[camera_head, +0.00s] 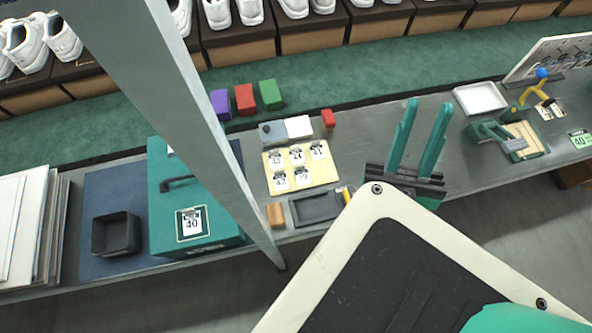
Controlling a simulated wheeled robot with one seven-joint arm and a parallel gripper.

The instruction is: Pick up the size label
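Several small white size labels with black numbers lie on a yellow card (300,185) in the middle of the bench. The upper right label (318,151) seems to read 41; the other numbers are too small to be sure of. A label reading 40 (191,223) is on the teal box (165,235) at the left. A green tag reading 40 (580,139) lies at the far right. My gripper (427,105) is to the right of the yellow card, with its two teal fingers apart and nothing visible between them. I cannot tell its height above the bench.
A grey post crosses the view left of the card. A dark tray (316,207) lies below the card. A white tray (481,98) and a green clamp-like tool (508,138) are at the right.

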